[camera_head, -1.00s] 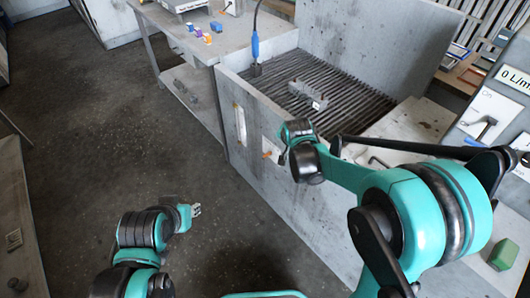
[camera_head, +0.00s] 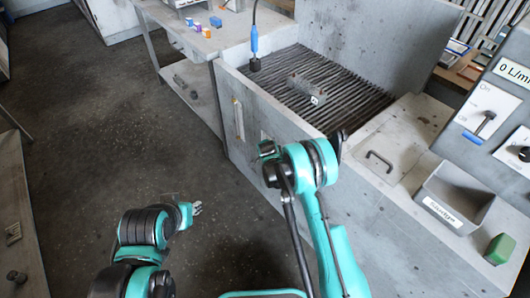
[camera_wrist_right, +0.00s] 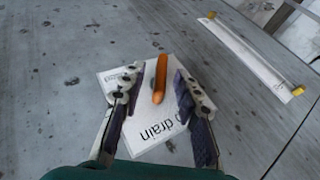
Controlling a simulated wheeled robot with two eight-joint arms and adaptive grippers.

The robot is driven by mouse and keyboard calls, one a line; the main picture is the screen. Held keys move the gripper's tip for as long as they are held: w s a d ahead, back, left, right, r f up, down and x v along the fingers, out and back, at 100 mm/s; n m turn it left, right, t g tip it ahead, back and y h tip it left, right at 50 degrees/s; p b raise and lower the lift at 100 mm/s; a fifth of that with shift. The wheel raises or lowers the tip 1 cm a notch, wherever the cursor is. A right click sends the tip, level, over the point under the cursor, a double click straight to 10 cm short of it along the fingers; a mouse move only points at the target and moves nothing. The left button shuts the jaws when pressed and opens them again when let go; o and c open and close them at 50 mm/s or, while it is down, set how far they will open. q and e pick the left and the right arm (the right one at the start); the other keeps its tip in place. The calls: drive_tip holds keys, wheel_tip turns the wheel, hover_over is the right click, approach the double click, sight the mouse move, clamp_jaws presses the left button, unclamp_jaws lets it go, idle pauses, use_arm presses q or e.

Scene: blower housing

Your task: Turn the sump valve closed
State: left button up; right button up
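The sump valve's orange handle (camera_wrist_right: 160,80) stands on a white plate (camera_wrist_right: 118,76) with partly covered lettering that includes "drain". In the right wrist view the handle points nearly up the picture, tilted slightly right. My right gripper (camera_wrist_right: 157,84) is open, with one finger on each side of the handle and a gap showing on both sides. In the head view my right gripper (camera_head: 268,152) is at the front wall of the grey tank (camera_head: 290,215), and the handle is hidden behind it. My left gripper (camera_head: 195,208) hangs over the floor, away from the tank; its fingers are too small to judge.
A level gauge strip (camera_head: 238,118) is on the same wall, and in the wrist view it (camera_wrist_right: 258,58) lies right of the plate. A slatted grate (camera_head: 325,88) with a grey part (camera_head: 307,88) covers the tank. A grey bin (camera_head: 456,198) and green block (camera_head: 500,248) stand right.

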drive_tip(key=shift+x, duration=1.2)
drive_tip(key=shift+c, duration=0.3)
clamp_jaws()
drive_tip(key=shift+t, duration=0.3)
drive_tip(key=shift+m+t+y, duration=0.4)
drive_tip(key=shift+t+y, duration=0.4)
drive_tip(key=shift+t, duration=0.1)
drive_tip(key=shift+m+t+y, duration=0.5)
drive_tip(key=shift+t+y, duration=0.2)
drive_tip(key=shift+t, duration=0.9)
